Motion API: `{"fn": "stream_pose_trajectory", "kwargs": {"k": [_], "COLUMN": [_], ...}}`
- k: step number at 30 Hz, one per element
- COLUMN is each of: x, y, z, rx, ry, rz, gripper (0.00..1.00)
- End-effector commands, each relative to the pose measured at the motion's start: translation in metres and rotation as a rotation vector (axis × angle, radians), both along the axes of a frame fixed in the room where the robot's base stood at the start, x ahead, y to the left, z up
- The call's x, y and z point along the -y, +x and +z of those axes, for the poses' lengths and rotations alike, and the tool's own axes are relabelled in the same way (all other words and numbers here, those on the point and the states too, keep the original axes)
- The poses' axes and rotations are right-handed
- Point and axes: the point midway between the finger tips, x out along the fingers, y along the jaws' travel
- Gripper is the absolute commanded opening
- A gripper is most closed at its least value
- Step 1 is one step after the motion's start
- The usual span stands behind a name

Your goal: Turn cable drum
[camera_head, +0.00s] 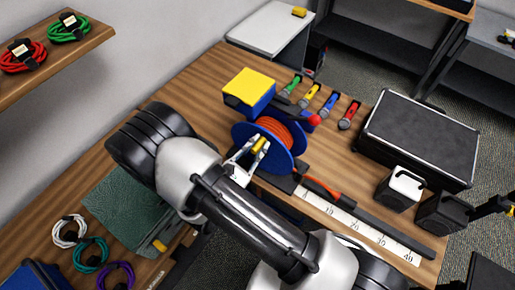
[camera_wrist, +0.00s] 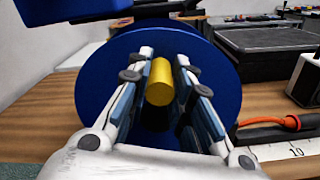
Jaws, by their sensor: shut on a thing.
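The cable drum (camera_head: 241,134) has blue round flanges and orange cable (camera_head: 281,131) wound between them. It stands upright on the wooden table. In the wrist view the drum's blue flange (camera_wrist: 218,85) fills the middle. A yellow handle (camera_wrist: 159,82) sticks out from the flange toward me. My gripper (camera_wrist: 160,85) has a finger on each side of the yellow handle and is shut on it. It also shows in the head view (camera_head: 252,152) at the drum's near side. The orange cable is hidden behind the flange in the wrist view.
A blue box with a yellow top (camera_head: 249,84) stands close behind the drum. A ruler strip (camera_head: 350,222) and an orange-and-black tool (camera_head: 322,191) lie to the right. Microphone-like items (camera_head: 327,104) lie behind. A black case (camera_head: 420,135) and green mat (camera_head: 125,212) flank the area.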

Motion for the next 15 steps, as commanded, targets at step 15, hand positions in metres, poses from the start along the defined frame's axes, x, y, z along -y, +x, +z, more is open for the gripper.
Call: {"fn": "stream_pose_trajectory", "kwargs": {"k": [15], "x": [-0.0001], "y": [0.0001], "z": [0.0007], "rx": [0.006], "ry": [0.005], "rz": [-0.001], "gripper": [0.24]}}
